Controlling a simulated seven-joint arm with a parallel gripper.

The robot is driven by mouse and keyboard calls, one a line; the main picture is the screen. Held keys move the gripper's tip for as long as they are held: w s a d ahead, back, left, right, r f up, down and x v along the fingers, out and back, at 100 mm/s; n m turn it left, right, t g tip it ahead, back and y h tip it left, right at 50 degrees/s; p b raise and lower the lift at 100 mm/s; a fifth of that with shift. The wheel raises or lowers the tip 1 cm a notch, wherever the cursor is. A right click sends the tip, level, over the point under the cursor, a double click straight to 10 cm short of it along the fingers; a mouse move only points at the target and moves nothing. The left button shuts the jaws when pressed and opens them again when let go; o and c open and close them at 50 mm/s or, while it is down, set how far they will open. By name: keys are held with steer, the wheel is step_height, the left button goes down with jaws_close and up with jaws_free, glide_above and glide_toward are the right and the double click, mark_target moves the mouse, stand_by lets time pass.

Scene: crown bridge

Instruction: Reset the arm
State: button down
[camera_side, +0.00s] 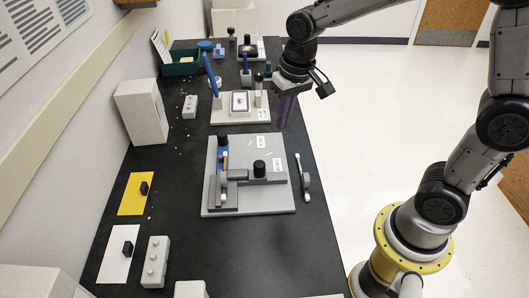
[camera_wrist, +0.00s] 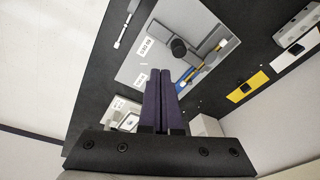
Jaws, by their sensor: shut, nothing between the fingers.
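My gripper (camera_side: 286,110) hangs in the air above the right edge of the black bench, fingers pointing down, in the side view. In the wrist view its two purple fingers (camera_wrist: 160,88) are together with nothing between them. The grey board (camera_side: 222,155) with grey blocks and black knobs lies on the bench, below and left of the gripper. It also shows in the wrist view (camera_wrist: 170,18), beyond the fingertips.
The black bench (camera_side: 180,230) carries a yellow plate (camera_side: 130,198), a white plate (camera_side: 116,270), a grey studded block (camera_side: 154,262) and a white box (camera_side: 142,112). A small white stand (camera_side: 230,115) with a blue stick and a green bin (camera_side: 180,68) stand farther back. A dark-handled tool (camera_side: 303,178) lies right of the board.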

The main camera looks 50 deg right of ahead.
steer(key=s+d+r+t, duration=0.2)
steer(key=s+r+t, duration=0.1)
steer(key=s+r, duration=0.7)
steer(key=s+f+n, duration=0.3)
steer(key=s, duration=0.6)
steer(key=shift+d+f+t, duration=0.25)
steer(key=shift+t, duration=0.05)
